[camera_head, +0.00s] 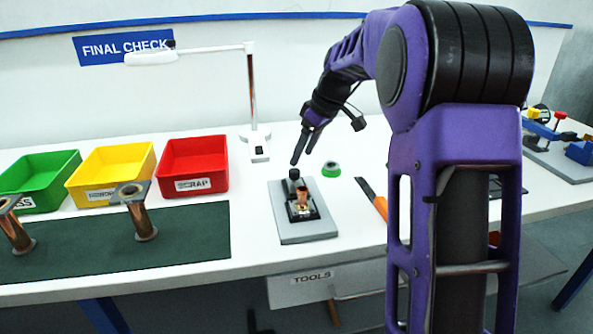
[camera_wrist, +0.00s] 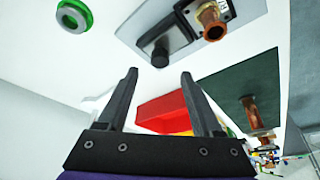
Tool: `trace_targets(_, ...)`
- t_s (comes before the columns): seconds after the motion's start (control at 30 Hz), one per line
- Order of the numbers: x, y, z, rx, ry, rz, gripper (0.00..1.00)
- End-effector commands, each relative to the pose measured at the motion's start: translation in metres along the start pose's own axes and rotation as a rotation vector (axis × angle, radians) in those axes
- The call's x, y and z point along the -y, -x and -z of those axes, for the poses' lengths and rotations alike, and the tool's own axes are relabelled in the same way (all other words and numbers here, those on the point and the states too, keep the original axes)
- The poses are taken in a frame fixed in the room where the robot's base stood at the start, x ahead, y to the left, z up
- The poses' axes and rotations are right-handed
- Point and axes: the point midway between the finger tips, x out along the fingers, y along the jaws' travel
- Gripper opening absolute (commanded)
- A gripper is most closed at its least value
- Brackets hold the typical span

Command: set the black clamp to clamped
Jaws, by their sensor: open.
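The black clamp (camera_head: 298,212) sits on a grey plate (camera_head: 310,236) on the white bench, with a copper fitting (camera_head: 303,194) at it. Its black round-ended handle (camera_head: 294,174) stands at the back of the plate; I cannot tell surely whether the clamp is clamped. In the wrist view the handle (camera_wrist: 158,52) shows just beyond my fingertips, between their lines, with the copper fitting (camera_wrist: 210,22) to its right. My gripper (camera_head: 302,158) is open and empty, just above the handle. Its fingers (camera_wrist: 160,74) are apart and do not visibly touch the handle.
A green ring (camera_head: 331,169) lies right of the plate. An orange-handled tool (camera_head: 378,202) lies further right. Red (camera_head: 194,166), yellow (camera_head: 112,172) and green (camera_head: 40,180) bins stand left, behind a dark green mat (camera_head: 190,236) with copper parts. A white lamp (camera_head: 252,90) stands behind.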

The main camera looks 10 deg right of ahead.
Motion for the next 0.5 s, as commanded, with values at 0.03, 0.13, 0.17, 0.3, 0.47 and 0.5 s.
trace_targets(0.03,0.001,-0.013,-0.001,0.002,0.001,0.003,0.67)
trace_targets(0.13,0.000,-0.031,-0.001,0.001,0.000,0.002,0.67)
trace_targets(0.17,0.000,-0.035,-0.001,0.001,0.001,0.002,0.67)
trace_targets(0.3,0.000,-0.050,0.000,0.001,0.001,0.001,0.67)
trace_targets(0.47,0.000,-0.057,0.000,0.000,0.001,-0.001,0.67)
trace_targets(0.5,0.000,-0.057,0.000,0.000,0.000,-0.001,0.67)
